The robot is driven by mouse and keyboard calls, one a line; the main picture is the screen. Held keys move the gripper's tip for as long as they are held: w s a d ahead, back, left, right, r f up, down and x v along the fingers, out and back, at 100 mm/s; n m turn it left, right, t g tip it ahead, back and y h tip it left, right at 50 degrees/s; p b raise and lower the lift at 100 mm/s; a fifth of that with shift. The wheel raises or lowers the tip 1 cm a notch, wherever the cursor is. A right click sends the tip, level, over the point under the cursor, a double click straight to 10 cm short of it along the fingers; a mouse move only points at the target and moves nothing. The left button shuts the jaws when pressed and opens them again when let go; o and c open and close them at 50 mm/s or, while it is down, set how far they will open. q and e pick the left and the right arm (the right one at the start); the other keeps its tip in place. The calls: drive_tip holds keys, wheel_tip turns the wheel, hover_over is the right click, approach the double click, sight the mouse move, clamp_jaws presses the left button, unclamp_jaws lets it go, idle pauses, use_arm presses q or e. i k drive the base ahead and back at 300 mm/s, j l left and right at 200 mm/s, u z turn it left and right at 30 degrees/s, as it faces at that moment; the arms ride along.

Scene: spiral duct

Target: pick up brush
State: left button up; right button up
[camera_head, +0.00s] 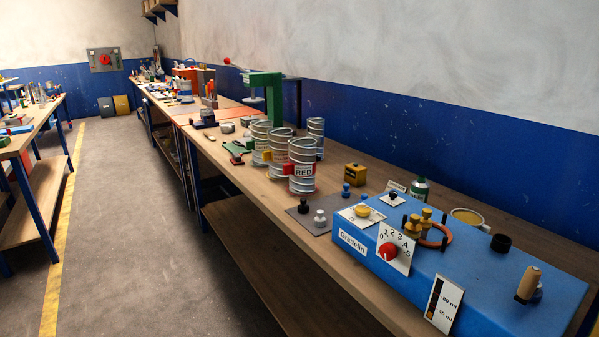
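I cannot make out a brush with certainty in the head view. A tan, wooden-looking upright cylinder (528,284) stands on the right end of the blue machine (470,285); I cannot tell whether it is a handle. Many small items farther along the bench are too small to identify. Neither of my grippers shows in the head view.
A long wooden workbench (255,184) runs along the right wall. Another bench (18,146) stands left. The grey floor (140,220) between them is clear.

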sight(212, 140)
drive_tip(key=i+j, duration=2.1)
drive_tip(key=j, duration=0.15)
drive_tip(key=i+j+z, duration=0.35)
drive_tip(key=i+j, duration=0.75)
drive_tip(key=j, duration=0.15)
